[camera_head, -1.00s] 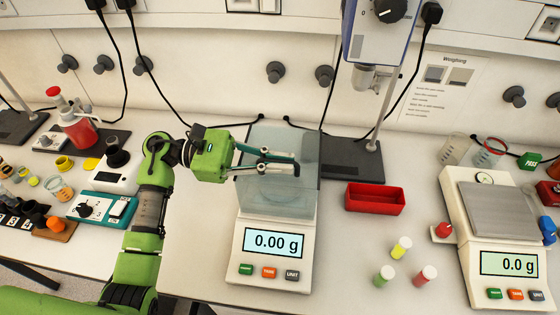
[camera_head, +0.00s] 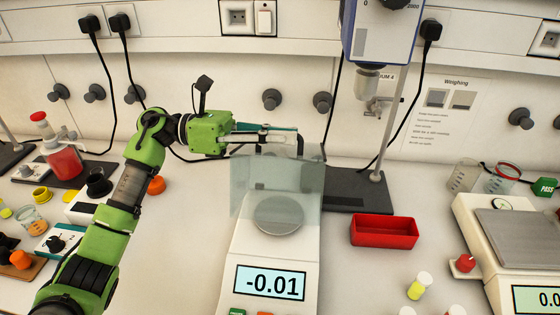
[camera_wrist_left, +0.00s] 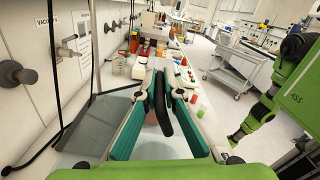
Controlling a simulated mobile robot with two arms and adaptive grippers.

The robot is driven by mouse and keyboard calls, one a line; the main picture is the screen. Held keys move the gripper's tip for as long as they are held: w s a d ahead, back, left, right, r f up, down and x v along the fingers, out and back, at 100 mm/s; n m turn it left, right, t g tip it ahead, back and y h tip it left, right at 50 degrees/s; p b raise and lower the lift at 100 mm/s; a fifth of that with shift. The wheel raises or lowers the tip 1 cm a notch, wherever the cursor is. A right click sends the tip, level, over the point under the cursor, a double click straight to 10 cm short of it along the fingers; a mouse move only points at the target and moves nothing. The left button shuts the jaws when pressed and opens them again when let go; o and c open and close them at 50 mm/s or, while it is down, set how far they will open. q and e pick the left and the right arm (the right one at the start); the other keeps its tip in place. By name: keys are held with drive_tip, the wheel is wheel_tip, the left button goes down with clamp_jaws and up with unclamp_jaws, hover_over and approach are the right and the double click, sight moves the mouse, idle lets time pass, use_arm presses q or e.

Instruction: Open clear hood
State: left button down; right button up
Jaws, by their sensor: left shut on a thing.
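The clear hood (camera_head: 262,177) is a see-through grey-blue cover on the white balance (camera_head: 252,249) in the middle of the head view. It is swung up and back, and the round metal pan (camera_head: 278,215) shows below and through it. The balance display (camera_head: 270,282) reads -0.01. My left gripper (camera_head: 288,138) is at the hood's upper edge, shut on it. My right gripper is in neither view.
A red tray (camera_head: 384,231) lies right of the balance, behind a capped vial (camera_head: 419,286). A stand with a dark base (camera_head: 352,188) is behind. A second balance (camera_head: 475,213) is at the right. A red flask (camera_head: 64,160) and small instruments are at the left.

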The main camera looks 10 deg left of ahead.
sight(283, 148)
use_arm(q)
drive_tip(key=shift+w+r+n+b, duration=0.25)
drive_tip(key=shift+w+n, duration=0.25)
drive_tip(key=shift+w, duration=0.45)
drive_tip(key=shift+w+r+n+b, duration=0.2)
drive_tip(key=shift+w+n, duration=0.3)
drive_tip(key=shift+w, duration=0.45)
drive_tip(key=c, duration=2.2)
unclamp_jaws()
drive_tip(key=shift+o, duration=0.2)
drive_tip(key=shift+a+f, duration=0.1)
drive_tip(key=a, duration=1.2)
